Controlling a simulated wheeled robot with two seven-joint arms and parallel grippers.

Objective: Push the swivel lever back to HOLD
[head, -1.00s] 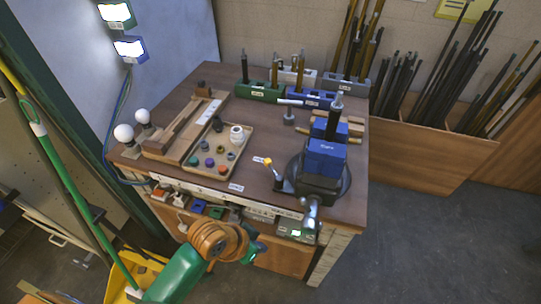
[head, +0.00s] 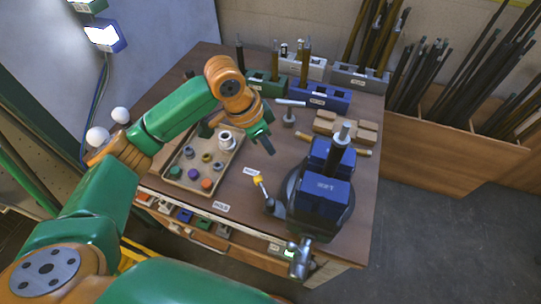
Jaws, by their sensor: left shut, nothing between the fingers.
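The swivel lever (head: 264,193) is a short dark rod with a yellow-orange knob (head: 258,180) at the left of the blue vise (head: 322,192). The knob lies beside the upper white label (head: 251,170), whose word is too small to read surely. The HOLD label (head: 221,207) lies nearer the front edge, left of and below the knob. My left gripper (head: 262,141) is shut and empty above the table, beyond the knob and apart from it. Its fingers point down. My right gripper is not in view.
A tray (head: 171,180) of small coloured parts is left of the lever. A hammer-like tool (head: 289,117) and wooden blocks (head: 345,128) lie behind the vise. Rod holders (head: 318,97) line the back. The tabletop around the HOLD label is clear.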

